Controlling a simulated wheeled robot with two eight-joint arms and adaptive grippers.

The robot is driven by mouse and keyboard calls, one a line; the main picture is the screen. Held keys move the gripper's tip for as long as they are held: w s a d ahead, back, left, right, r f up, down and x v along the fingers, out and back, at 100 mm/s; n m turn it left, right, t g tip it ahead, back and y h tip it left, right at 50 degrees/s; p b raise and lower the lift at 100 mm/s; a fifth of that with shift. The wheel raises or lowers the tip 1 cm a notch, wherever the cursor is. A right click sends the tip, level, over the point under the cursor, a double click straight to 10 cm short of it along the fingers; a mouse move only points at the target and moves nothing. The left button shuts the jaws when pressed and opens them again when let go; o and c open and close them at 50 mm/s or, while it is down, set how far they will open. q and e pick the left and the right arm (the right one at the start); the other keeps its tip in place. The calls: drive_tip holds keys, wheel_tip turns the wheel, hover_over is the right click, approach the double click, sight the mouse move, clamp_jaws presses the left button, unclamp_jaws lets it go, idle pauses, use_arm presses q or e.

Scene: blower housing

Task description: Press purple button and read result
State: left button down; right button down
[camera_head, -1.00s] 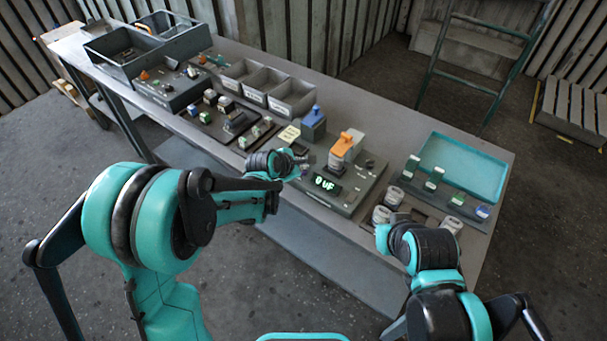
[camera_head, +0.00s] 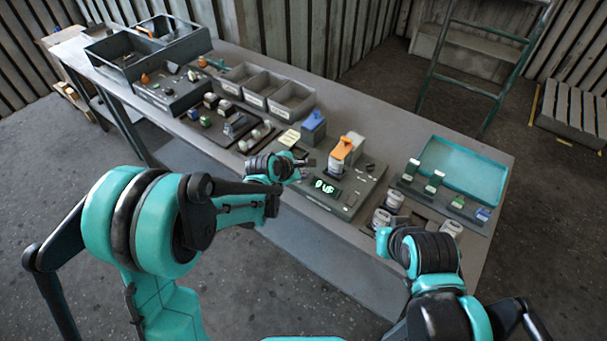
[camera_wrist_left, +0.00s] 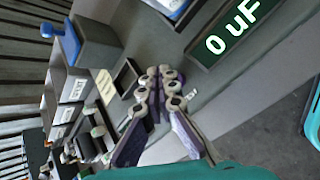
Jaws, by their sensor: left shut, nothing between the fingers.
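The grey test device (camera_head: 350,200) stands on the bench with an orange-topped part (camera_head: 343,150) on it. Its display (camera_head: 327,187) has green-white characters; in the left wrist view the display (camera_wrist_left: 232,32) reads "0 uF". My left gripper (camera_head: 307,163) is over the device's left edge, close to the display. In the left wrist view my left gripper (camera_wrist_left: 165,80) is shut and empty, its fingertips beside the display. I cannot make out a purple button; the fingers may cover it. My right arm is at the lower right, and its fingers do not show.
A blue-topped block (camera_head: 313,125) stands behind the left gripper. Grey bins (camera_head: 290,103) and small parts are further left. A teal tray (camera_head: 463,168) and several small jars and blocks are on the right. A ladder (camera_head: 470,60) stands behind the bench.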

use_arm(q)
drive_tip(key=shift+f, duration=0.1)
drive_tip(key=shift+f+b, duration=0.3)
drive_tip(key=shift+b, duration=0.15)
drive_tip(key=shift+f+b, duration=0.45)
idle(0.7)
drive_tip(key=shift+r, duration=0.15)
drive_tip(key=shift+r+p, duration=0.6)
drive_tip(key=shift+r, duration=0.15)
drive_tip(key=shift+r+p, duration=1.85)
drive_tip(key=shift+r, duration=0.7)
drive_tip(key=shift+f, duration=0.1)
